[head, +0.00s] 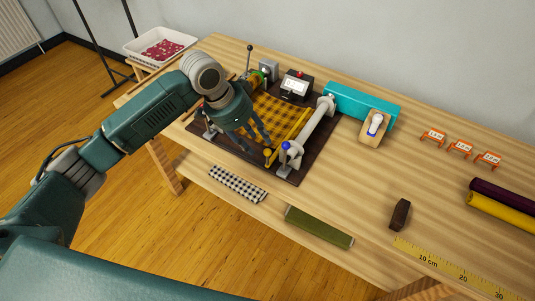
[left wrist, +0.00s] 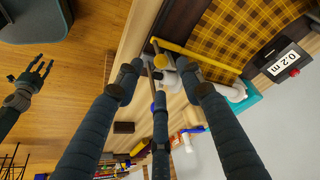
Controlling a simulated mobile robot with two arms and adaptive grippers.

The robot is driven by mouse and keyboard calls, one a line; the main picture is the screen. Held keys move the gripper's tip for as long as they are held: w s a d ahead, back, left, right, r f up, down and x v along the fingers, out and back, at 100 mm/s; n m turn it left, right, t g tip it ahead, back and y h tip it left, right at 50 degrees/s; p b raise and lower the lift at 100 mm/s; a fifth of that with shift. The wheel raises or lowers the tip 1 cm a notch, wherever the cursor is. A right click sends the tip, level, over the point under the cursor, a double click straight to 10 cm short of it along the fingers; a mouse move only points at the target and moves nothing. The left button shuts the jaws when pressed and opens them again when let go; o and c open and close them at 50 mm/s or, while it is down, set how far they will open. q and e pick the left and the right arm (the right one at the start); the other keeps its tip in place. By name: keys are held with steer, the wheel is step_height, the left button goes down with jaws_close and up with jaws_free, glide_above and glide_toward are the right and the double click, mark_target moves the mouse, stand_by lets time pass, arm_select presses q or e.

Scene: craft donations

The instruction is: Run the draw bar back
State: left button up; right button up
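The draw bar (head: 289,137) is a yellow bar lying across the front of the yellow-and-black checked cloth (head: 275,115), with a yellow knob (head: 268,153) at its near end. The bar (left wrist: 200,54) also crosses the top of the left wrist view. My left gripper (head: 258,145) is open, pointing down just beside the knob. In the left wrist view its dark fingers spread around the yellow knob (left wrist: 159,101), with no finger visibly closed on it. My right gripper (left wrist: 35,75) is open and empty, away over the floor, only in the left wrist view.
Checked cloth and a green roll (head: 319,226) lie on the lower shelf.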

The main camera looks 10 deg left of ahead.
mark_target(265, 151)
arm_select(q)
steer(key=p+x, duration=0.1)
steer(key=x, duration=0.9)
steer(key=shift+d+f+p, duration=0.1)
steer(key=shift+p, duration=0.25)
